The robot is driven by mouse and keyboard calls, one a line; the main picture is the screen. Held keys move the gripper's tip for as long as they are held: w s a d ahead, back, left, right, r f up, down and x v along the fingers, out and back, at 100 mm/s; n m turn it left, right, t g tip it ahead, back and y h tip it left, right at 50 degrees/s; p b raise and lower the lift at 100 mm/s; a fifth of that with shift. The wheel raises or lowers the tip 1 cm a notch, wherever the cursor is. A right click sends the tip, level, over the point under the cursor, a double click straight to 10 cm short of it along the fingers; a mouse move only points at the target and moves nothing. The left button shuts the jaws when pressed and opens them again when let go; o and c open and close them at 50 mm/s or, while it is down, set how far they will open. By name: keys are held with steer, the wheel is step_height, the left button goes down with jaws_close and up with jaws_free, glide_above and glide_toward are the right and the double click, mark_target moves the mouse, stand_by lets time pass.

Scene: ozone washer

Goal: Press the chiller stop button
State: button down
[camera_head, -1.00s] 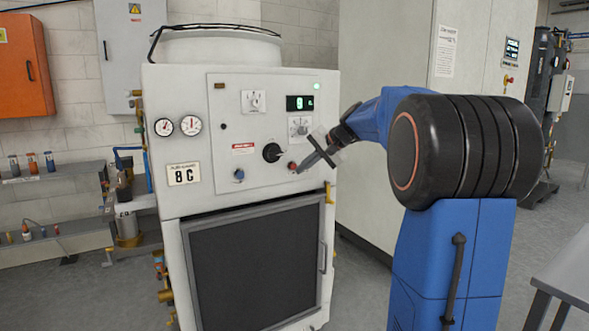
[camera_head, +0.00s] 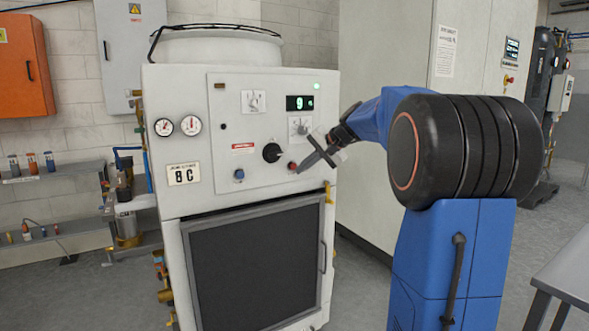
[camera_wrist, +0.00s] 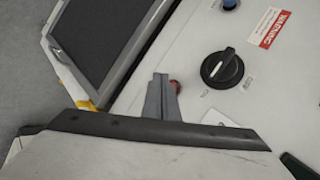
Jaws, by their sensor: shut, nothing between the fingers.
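The chiller (camera_head: 225,185) is a white cabinet with a control panel and a dark grille below. A small red button (camera_head: 292,166) sits on the panel, right of a black rotary knob (camera_head: 271,153). My gripper (camera_head: 300,170) is shut and empty, its fingertips at or just in front of the red button; contact cannot be told. In the wrist view the fingers (camera_wrist: 160,85) point at the panel, with the red button (camera_wrist: 175,86) partly hidden beside their tips. The knob (camera_wrist: 222,68) shows to the right. A blue button (camera_head: 239,174) sits at the panel's lower left.
Two gauges (camera_head: 177,126) and a green digital display (camera_head: 300,103) are on the chiller's front. A tall pale cabinet (camera_head: 385,60) stands behind my arm. A grey table (camera_head: 565,265) is at the right. Shelves with bottles (camera_head: 60,175) are at the left.

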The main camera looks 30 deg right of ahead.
steer(key=shift+w, duration=0.15)
steer(key=shift+w, duration=0.3)
steer(key=shift+w, duration=0.4)
stand_by(1.0)
steer(key=shift+s, duration=0.85)
steer(key=shift+s, duration=0.1)
steer(key=s, duration=0.4)
steer(key=shift+s+d, duration=0.1)
steer(key=shift+s, duration=0.3)
stand_by(0.8)
